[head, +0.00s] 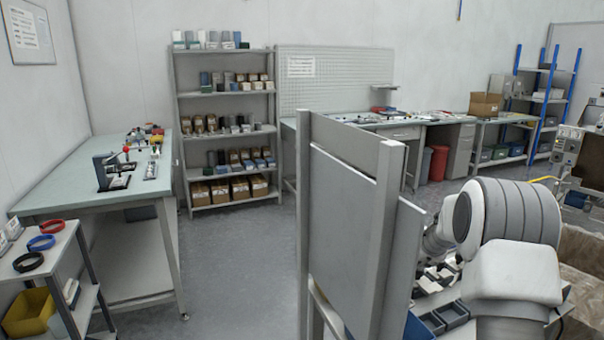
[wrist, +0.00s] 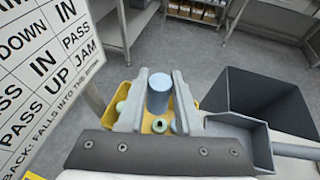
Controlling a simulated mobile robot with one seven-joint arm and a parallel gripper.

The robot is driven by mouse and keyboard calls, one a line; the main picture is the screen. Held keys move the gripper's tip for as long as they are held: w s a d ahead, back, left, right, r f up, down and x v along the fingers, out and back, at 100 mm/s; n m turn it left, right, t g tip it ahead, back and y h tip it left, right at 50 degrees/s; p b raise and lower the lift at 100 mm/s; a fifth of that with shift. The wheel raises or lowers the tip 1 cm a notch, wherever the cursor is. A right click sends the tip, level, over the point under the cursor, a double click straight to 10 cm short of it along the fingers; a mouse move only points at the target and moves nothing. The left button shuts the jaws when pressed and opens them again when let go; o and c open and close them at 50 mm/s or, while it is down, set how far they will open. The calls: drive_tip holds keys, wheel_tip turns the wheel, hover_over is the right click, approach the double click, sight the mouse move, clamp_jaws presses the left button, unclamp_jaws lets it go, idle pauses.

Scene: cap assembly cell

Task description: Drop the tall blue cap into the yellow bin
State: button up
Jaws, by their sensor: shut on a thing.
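In the wrist view the tall blue cap (wrist: 159,95), a plain light-blue cylinder, stands upright between the two grey fingers of my gripper (wrist: 159,76). The gripper is shut on it. Below and around the fingers show parts of a yellow bin (wrist: 110,114), with pale green round pieces (wrist: 121,106) at it; the fingers and cap hide most of it. The height of the cap above the bin is hard to tell. In the head view the gripper and cap are hidden behind the grey panel (head: 342,205).
In the wrist view a dark grey open bin (wrist: 262,98) and a grey tray (wrist: 240,127) lie right of the fingers. A lettered sign board (wrist: 45,65) stands left. The head view shows another yellow bin (head: 28,313) on a low shelf at left and clear floor (head: 235,270).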

drive_tip(key=shift+f+b, duration=1.15)
drive_tip(key=shift+f, duration=0.85)
drive_tip(key=o, duration=1)
drive_tip(key=p+v, duration=0.2)
drive_tip(key=v, duration=1.5)
drive_tip(key=shift+s+d+r, duration=0.1)
drive_tip(key=shift+s+r, duration=0.05)
